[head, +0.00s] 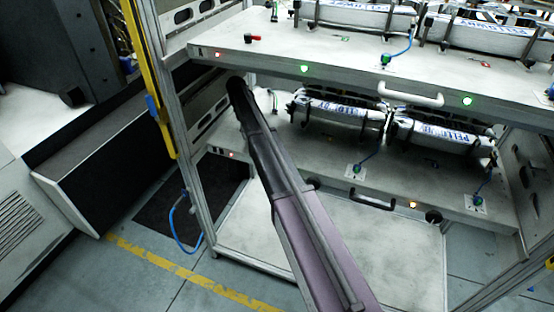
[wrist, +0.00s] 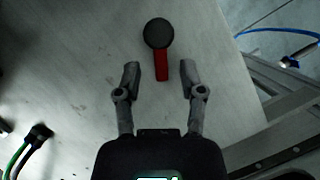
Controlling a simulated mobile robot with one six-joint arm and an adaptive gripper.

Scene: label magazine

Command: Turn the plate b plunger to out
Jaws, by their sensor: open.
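In the wrist view a plunger with a round dark knob (wrist: 158,33) and a short red bar (wrist: 162,66) stands on a pale plate (wrist: 85,60). The bar points toward my gripper (wrist: 160,78). My gripper is open, with one finger on each side of the red bar's line and clear gaps on both sides. In the head view my arm crosses the middle, and its far end hides my gripper and part of the lower plate (head: 330,168). A red-and-black plunger (head: 252,38) shows on the upper plate (head: 290,52). I see no label telling which plate is b.
Label packs sit in holders on the upper (head: 360,14) and lower (head: 340,112) plates. A white handle (head: 410,95) and a dark handle (head: 372,202) stick out in front. A frame post (head: 172,130) stands left of my arm. In the wrist view, cables (wrist: 35,140) lie lower left.

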